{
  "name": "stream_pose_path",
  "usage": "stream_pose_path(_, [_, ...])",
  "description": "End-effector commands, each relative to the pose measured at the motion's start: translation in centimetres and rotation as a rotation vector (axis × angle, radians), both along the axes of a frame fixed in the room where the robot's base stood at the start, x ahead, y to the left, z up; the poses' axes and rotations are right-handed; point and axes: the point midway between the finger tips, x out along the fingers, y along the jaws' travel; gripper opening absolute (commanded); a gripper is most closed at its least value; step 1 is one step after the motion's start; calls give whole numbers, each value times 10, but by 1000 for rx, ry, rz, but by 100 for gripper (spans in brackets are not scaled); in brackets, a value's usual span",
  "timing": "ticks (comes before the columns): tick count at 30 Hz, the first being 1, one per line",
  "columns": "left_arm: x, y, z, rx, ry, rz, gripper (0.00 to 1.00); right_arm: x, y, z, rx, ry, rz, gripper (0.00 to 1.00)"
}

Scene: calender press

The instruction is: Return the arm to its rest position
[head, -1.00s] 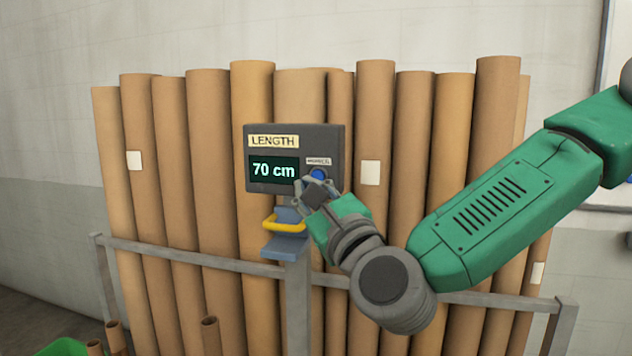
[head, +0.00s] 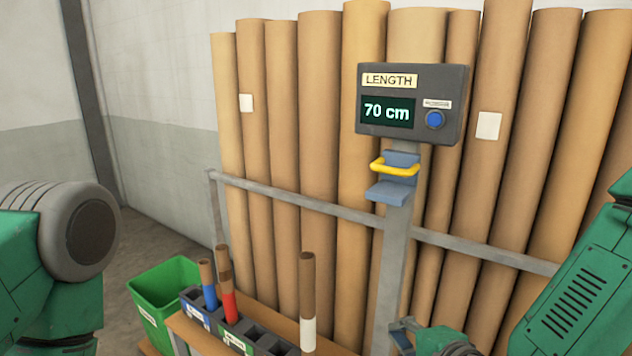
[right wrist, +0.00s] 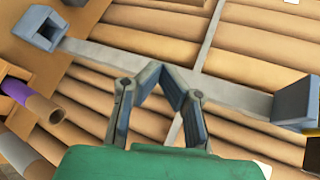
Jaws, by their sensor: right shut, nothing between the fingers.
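My right arm (head: 580,300) comes in at the lower right of the head view. My right gripper (head: 458,348) is only partly in that view, at the bottom edge, below and apart from the length panel. In the right wrist view the right gripper (right wrist: 163,76) has its fingertips together with nothing between them. The dark length panel (head: 447,79) reads "70 cm" and has a blue button (head: 435,119). My left arm (head: 60,260) shows at the left edge; its gripper cannot be seen.
Tall cardboard tubes (head: 283,130) stand behind a grey rail (head: 290,202). A yellow handle (head: 393,168) sits on a blue bracket below the panel. A green bin (head: 150,318) and a divided holder with short tubes (head: 308,290) stand at lower left.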

Motion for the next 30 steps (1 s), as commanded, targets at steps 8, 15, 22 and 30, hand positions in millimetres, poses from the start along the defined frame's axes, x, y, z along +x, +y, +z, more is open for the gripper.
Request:
stream_pose_path(8, [0,0,-18,0,0,0,40,-122,-48,-176,-629,293,460,0])
stream_pose_path(15, [0,0,-30,0,0,0,40,-235,-111,-254,-994,494,959,0])
stream_pose_path(22, [0,0,-34,0,0,0,40,-279,-141,-270,-1099,563,1194,0])
stream_pose_path(30, [0,0,-33,0,0,0,40,-280,-142,-270,-1102,563,1203,0])
